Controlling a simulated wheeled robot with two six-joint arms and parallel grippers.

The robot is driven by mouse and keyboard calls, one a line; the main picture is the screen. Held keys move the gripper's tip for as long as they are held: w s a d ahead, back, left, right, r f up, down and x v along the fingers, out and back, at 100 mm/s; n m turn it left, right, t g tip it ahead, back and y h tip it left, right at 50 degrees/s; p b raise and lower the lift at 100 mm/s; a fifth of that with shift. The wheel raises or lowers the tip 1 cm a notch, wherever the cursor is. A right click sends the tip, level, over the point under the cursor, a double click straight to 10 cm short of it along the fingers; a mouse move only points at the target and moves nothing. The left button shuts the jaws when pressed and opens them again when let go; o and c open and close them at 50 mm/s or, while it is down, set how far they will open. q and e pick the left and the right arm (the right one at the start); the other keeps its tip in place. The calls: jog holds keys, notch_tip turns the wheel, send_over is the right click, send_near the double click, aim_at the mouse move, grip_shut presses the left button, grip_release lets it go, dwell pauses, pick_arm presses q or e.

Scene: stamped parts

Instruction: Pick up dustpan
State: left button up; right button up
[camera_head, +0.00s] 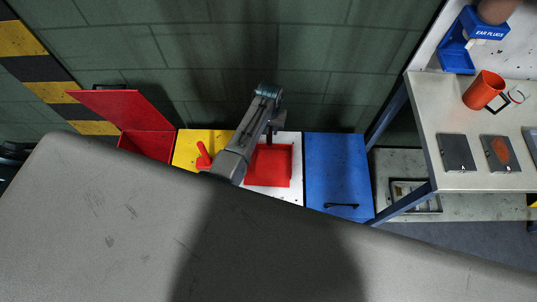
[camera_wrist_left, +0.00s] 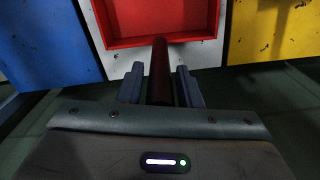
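The red dustpan (camera_head: 268,167) lies on the white bin lid in the head view. In the left wrist view its pan (camera_wrist_left: 165,22) is at the top, and its dark red handle (camera_wrist_left: 160,70) points toward me. My left gripper (camera_head: 271,128) is at the handle end, above the lids. In the left wrist view the left gripper (camera_wrist_left: 159,88) has its two fingers on either side of the handle, with a narrow gap on both sides. The fingers look open around the handle. My right gripper is not in view.
A yellow lid (camera_head: 187,150) with a red object (camera_head: 203,157) and an open red bin (camera_head: 146,143) are to the left. A closed blue lid (camera_head: 337,165) is to the right.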

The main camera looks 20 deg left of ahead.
pick_arm(q)
grip_shut()
